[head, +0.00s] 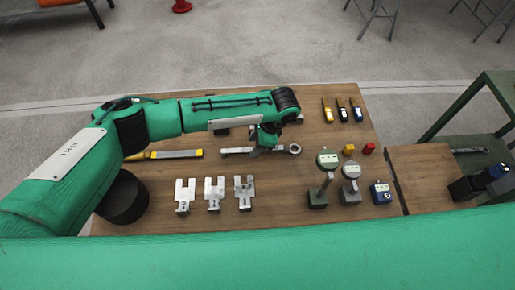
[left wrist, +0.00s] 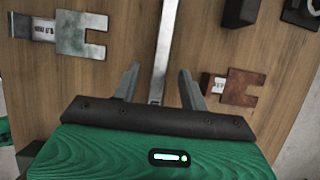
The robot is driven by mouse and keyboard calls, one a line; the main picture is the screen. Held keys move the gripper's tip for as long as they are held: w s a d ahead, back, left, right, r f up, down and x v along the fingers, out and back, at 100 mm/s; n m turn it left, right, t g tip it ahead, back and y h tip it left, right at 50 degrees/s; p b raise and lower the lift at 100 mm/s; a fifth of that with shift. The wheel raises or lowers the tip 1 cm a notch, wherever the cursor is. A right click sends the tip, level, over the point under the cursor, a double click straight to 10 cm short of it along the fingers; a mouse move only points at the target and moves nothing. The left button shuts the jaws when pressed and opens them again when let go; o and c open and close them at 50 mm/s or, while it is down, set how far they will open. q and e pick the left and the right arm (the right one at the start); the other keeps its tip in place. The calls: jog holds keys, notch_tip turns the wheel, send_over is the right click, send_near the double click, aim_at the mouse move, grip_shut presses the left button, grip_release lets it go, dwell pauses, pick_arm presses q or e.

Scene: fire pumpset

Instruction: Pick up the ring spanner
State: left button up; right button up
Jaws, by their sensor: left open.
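The ring spanner (head: 280,149) is a long grey metal tool lying flat on the wooden table, its ring end to the right in the head view. My left gripper (head: 263,146) is over the middle of it and hides part of the shank. In the left wrist view the grey shank (left wrist: 161,55) runs up the picture from between the two spread fingers of my left gripper (left wrist: 160,80). A gap shows on each side of the shank. Whether the fingertips are level with it, I cannot tell. My right gripper is not in view.
Several forked metal plates (head: 213,193) lie in front of the spanner on the table (head: 270,205). Dial gauges (head: 328,160) stand to the right. A yellow-and-grey tool (head: 178,154) lies to the left. Small yellow and dark devices (head: 342,110) lie at the back right.

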pick_arm(q)
jog(key=shift+x, duration=1.25)
grip_shut()
jog(key=shift+r, duration=0.15)
